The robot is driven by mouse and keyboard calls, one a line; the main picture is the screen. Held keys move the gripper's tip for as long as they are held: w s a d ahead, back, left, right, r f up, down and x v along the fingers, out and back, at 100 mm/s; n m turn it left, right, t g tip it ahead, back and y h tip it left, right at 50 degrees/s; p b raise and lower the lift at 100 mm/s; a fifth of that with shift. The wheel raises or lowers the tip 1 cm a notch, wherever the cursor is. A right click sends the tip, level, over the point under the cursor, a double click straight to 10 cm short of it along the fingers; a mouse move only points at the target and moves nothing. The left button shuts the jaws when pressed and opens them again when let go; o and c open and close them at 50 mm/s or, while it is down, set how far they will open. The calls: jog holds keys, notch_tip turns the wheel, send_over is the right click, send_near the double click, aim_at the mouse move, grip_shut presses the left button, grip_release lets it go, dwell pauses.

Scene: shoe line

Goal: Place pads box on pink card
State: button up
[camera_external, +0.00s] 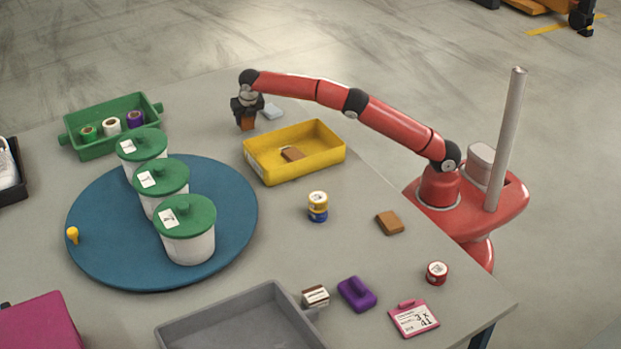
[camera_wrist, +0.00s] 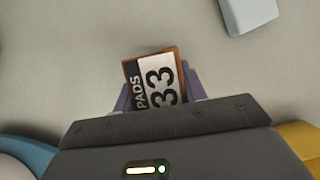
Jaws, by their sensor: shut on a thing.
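The pads box (camera_wrist: 155,82) is brown with a black and white label reading "PADS 33" in the wrist view. My gripper (camera_wrist: 158,98) is shut on it, with a finger on either side. In the external view my gripper (camera_external: 247,106) is at the far side of the table, and the brown box (camera_external: 246,122) shows below it. I cannot tell whether the box touches the table. The pink card (camera_external: 414,318) lies flat at the near right corner of the table, with a white label marked "3 X 41". Nothing lies on it.
A yellow tray (camera_external: 318,170) with a brown block stands near my gripper, beside a pale block (camera_external: 272,111). A blue turntable (camera_external: 110,257) holds three lidded tubs. A purple block (camera_external: 357,294) and a red tin (camera_external: 437,273) flank the pink card.

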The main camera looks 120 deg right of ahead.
notch_tip(320, 180, up, 7)
jog(key=p, duration=0.2)
jog(key=shift+p, duration=0.4)
jog(key=shift+f+b, duration=0.15)
jog(key=shift+b, duration=0.3)
jog(key=shift+r, duration=0.8)
